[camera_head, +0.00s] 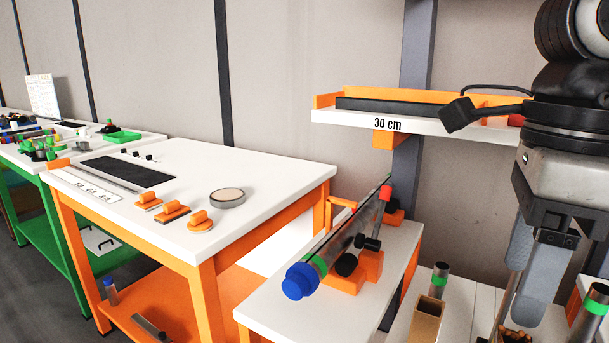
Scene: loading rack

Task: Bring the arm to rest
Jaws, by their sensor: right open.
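My right gripper (532,275) hangs fingers down at the right edge of the head view, below the dark and grey wrist of my right arm (565,110). Its two grey fingers are apart and I see nothing held between them. It is in front of the white rack shelf and above the lower white surface with metal parts. My left gripper and left arm are not in view.
A shelf marked 30 cm (345,116) is left of my arm. Below it, a metal cylinder with a blue cap (299,281) rests on orange supports (352,275). A metal tube (438,280) and brass block (426,318) stand near the gripper. An orange-legged table (270,165) is left.

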